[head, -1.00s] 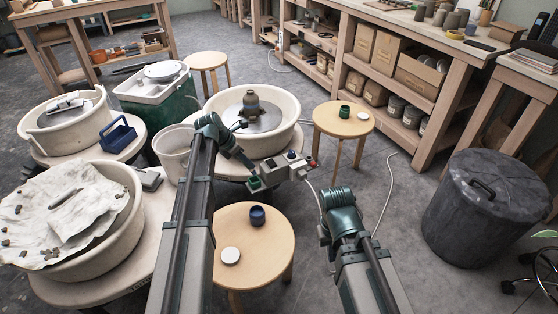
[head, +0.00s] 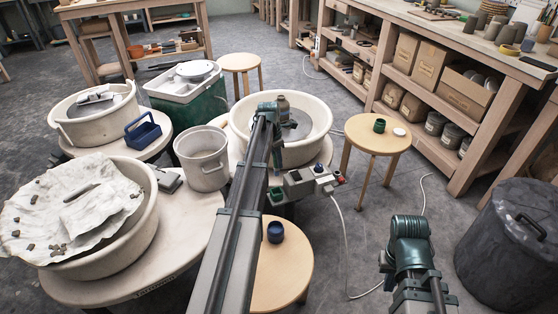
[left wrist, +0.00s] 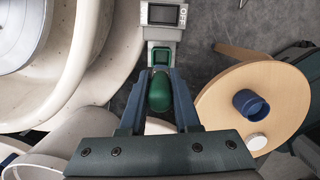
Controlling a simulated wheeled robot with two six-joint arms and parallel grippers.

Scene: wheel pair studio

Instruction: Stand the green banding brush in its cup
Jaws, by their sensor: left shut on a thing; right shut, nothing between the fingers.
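The green banding brush shows in the left wrist view as a rounded dark green piece (left wrist: 160,92) between the fingers of my left gripper (left wrist: 160,85), which is shut on it. In the head view my left gripper (head: 277,160) is by the wheel's control box, partly hidden by its arm. A green cup (head: 379,125) stands on the small round stool right of the wheel. A blue cup (head: 275,232) stands on the nearer round stool and shows in the left wrist view (left wrist: 250,103). My right gripper (head: 385,262) is low at the right, shut and empty, mostly hidden by its wrist.
White discs lie near the green cup (head: 401,132) and near the blue cup (left wrist: 257,141). A grey bucket (head: 204,160) stands left. Open floor separates the stools and shelves.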

